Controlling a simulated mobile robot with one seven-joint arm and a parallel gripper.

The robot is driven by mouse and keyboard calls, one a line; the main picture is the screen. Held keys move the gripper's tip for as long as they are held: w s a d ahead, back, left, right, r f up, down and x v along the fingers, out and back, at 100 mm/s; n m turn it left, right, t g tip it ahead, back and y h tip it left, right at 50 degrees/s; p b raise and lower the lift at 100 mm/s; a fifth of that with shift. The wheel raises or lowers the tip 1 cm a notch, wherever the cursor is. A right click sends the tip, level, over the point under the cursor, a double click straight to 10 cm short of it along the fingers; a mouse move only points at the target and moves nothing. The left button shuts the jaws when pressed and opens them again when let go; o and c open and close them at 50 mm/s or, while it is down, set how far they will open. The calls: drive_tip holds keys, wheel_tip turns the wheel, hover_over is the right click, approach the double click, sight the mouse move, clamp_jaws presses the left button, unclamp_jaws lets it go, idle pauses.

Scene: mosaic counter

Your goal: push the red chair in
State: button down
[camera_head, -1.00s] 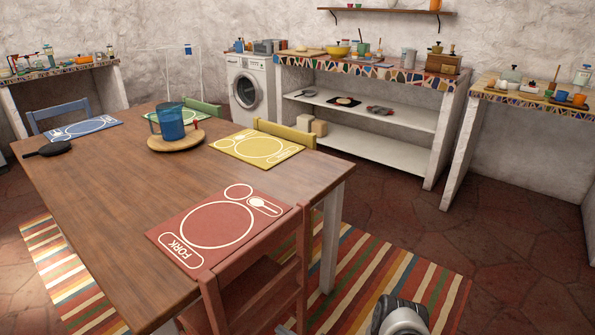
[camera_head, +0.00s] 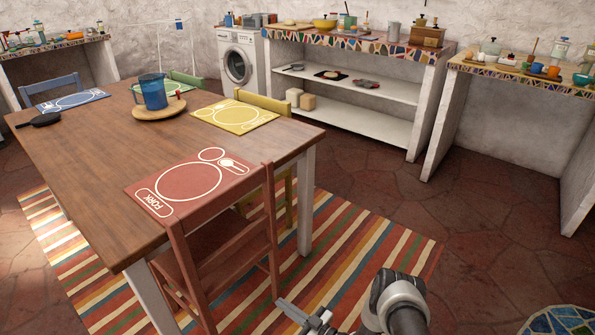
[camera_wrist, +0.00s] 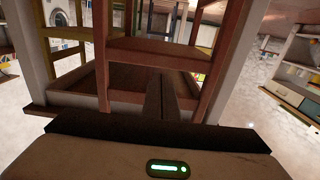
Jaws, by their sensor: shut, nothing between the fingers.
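The red chair (camera_head: 222,203) stands at the near end of the wooden table (camera_head: 110,160), its back toward me. Its top rail overlaps the red placemat (camera_head: 188,183) in the head view, and its seat (camera_head: 212,248) shows between the back posts. In the wrist view, my shut, empty fingers (camera_wrist: 160,98) point at the chair's posts and rails (camera_wrist: 150,55). I cannot tell whether they touch the chair.
A striped rug (camera_head: 375,238) lies under the table and chair. A yellow chair (camera_head: 262,103) stands at the table's right side. A blue pitcher (camera_head: 153,92) stands on the table. Red tiled floor (camera_head: 480,230) is clear to the right, before the counter (camera_head: 350,42).

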drive_tip(key=w+d+r+h, duration=0.3)
drive_tip(key=w+d+r, duration=0.1)
drive_tip(key=w+r, duration=0.5)
drive_tip(key=w+d+r+h, duration=0.3)
drive_tip(key=w+d+r, duration=0.1)
drive_tip(key=w+r, duration=0.55)
drive_tip(key=d+r+m+h, duration=0.1)
drive_tip(key=d+r+h, duration=0.25)
drive_tip(key=r, duration=0.55)
drive_tip(key=d+r+m+h, duration=0.15)
drive_tip(key=d+r, duration=0.25)
drive_tip(key=r, duration=0.5)
drive_tip(key=s+d+r+m+g+h, duration=0.1)
drive_tip(key=s+d+r+m+h, duration=0.15)
drive_tip(key=s+r, duration=0.6)
drive_tip(key=s+d+r+m+g+h, duration=0.1)
drive_tip(key=s+d+r+m+h, duration=0.15)
drive_tip(key=s+r, duration=0.55)
drive_tip(key=s+a+r+m+g+y, duration=0.1)
drive_tip(key=s+r+g, duration=0.1)
drive_tip(key=s, duration=1.1)
drive_tip(key=s+a+r+m+g+y, duration=0.1)
drive_tip(key=s+m, duration=0.1)
drive_tip(key=s, duration=1.1)
wheel_tip(320, 180, up, 28)
drive_tip(key=s+p, duration=0.1)
drive_tip(key=p, duration=2.7)
